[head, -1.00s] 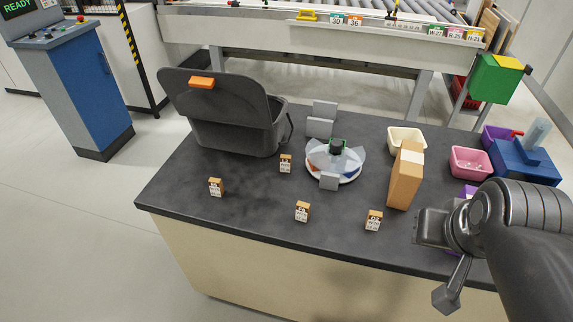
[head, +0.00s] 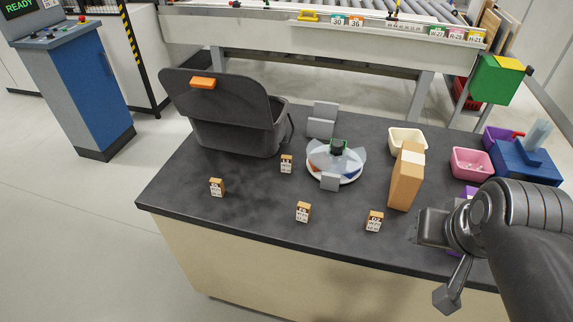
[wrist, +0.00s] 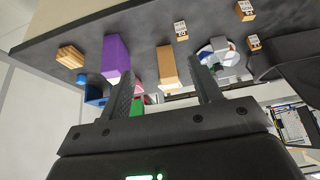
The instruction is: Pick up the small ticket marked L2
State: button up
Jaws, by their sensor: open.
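Several small orange-brown tickets with white printed faces stand on the dark table in the head view: a left one (head: 216,187), a rear one (head: 286,164), a front middle one (head: 303,211) and a front right one (head: 374,221). The print is too small to tell surely which is L2. Three tickets also show at the top of the wrist view: one near the centre (wrist: 181,30) and two farther right (wrist: 245,11) (wrist: 254,43). My gripper (wrist: 160,68) is open and empty, apart from all tickets. In the head view it is at the right, its fingers not clear.
A tall cardboard box (head: 405,178) stands between my arm and the round white stand (head: 346,177). A grey open bin (head: 237,133) is at the back left. Cream (head: 407,140) and pink (head: 471,162) trays are at the right. The table's front left is mostly clear.

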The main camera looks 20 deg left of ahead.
jog(key=w+a+r, duration=0.1)
jog(key=w+a, duration=0.2)
jog(key=w, duration=0.3)
jog(key=w+a+r, duration=0.1)
jog(key=w+a, duration=0.2)
jog(key=w, duration=0.4)
jog(key=n+g, duration=0.1)
send_over(286, 159)
jog(key=s, duration=0.3)
notch_tip(286, 159, down, 18)
jog(key=x, duration=0.5)
jog(key=shift+f, duration=0.15)
jog(key=shift+x, duration=3)
jog(key=shift+s, duration=0.2)
jog(key=c, duration=1)
